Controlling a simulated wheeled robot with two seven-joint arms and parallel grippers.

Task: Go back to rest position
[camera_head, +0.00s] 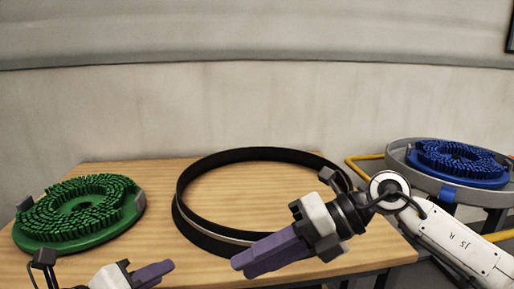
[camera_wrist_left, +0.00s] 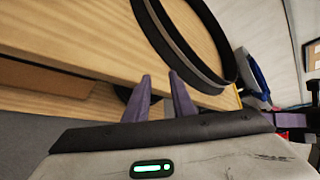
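My left gripper (camera_head: 165,270) is at the bottom left of the head view, low at the table's front edge. In the left wrist view its two purple fingers (camera_wrist_left: 158,82) stand apart with nothing between them. My right gripper (camera_head: 240,266) is in front of the black ring, its purple fingers pointing left and down. No object shows in it, but its finger gap cannot be made out.
A black ring (camera_head: 179,206) lies on the wooden table (camera_head: 150,170), also in the left wrist view (camera_wrist_left: 178,42). A green brush disc (camera_head: 78,240) sits at the left. A blue brush disc (camera_head: 462,180) rests in a round grey tray (camera_head: 398,158) at the right.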

